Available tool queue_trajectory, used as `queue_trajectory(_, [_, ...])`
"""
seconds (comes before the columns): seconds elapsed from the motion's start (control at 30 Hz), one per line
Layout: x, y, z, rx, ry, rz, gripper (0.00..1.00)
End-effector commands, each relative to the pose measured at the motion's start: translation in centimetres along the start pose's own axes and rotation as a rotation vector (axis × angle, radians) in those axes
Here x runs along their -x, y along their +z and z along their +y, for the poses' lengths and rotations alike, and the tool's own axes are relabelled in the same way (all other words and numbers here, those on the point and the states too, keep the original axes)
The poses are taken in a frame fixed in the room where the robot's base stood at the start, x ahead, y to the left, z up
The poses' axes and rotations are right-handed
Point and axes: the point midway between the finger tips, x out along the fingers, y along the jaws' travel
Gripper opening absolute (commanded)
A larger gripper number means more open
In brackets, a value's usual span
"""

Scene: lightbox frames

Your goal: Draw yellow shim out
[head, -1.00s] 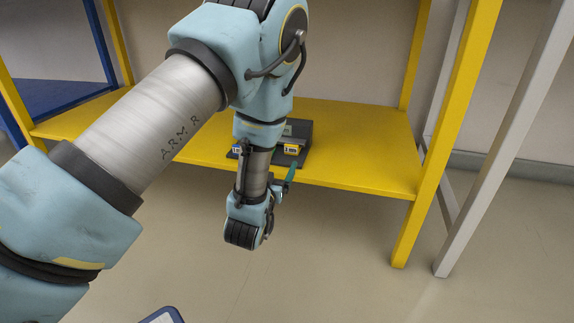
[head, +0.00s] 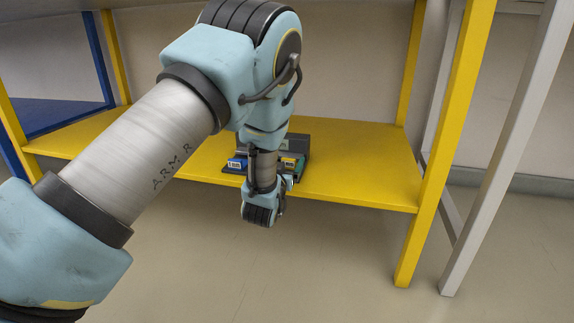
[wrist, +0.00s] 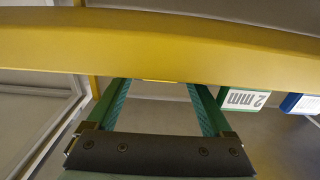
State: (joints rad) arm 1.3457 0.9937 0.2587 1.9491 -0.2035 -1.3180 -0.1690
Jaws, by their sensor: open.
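The yellow shim (head: 288,162) has a labelled tab and stands out at the front of a dark holder (head: 300,145) on the yellow shelf. In the wrist view only a thin yellow sliver (wrist: 160,80), likely its tab, shows between my fingers. A blue shim (head: 237,163) is left of my wrist; it also shows in the wrist view (wrist: 300,103). A green shim marked 2 mm (wrist: 243,99) lies between blue and yellow. My gripper (wrist: 158,86) is open, its green fingers pointing toward the holder. The fingertips meet the yellow band, so their exact depth is hidden.
The yellow shelf (head: 365,185) carries the holder near its front edge. A yellow post (head: 440,150) and a grey post (head: 510,150) stand at the right. The floor in front is clear. A yellow band (wrist: 160,45), apparently the shelf edge, crosses the wrist view.

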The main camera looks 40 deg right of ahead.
Motion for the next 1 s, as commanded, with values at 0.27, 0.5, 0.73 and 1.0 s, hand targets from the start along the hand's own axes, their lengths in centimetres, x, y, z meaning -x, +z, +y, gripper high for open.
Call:
queue_trajectory(0.27, [0.02,-0.02,-0.02,0.0,0.0,0.0,0.74])
queue_trajectory(0.5, [0.04,0.0,-0.03,0.0,-0.001,0.0,0.47])
queue_trajectory(0.73, [0.04,0.01,-0.03,0.0,-0.001,0.0,0.21])
queue_trajectory(1.0, [0.05,0.02,-0.03,0.0,0.0,-0.001,0.0])
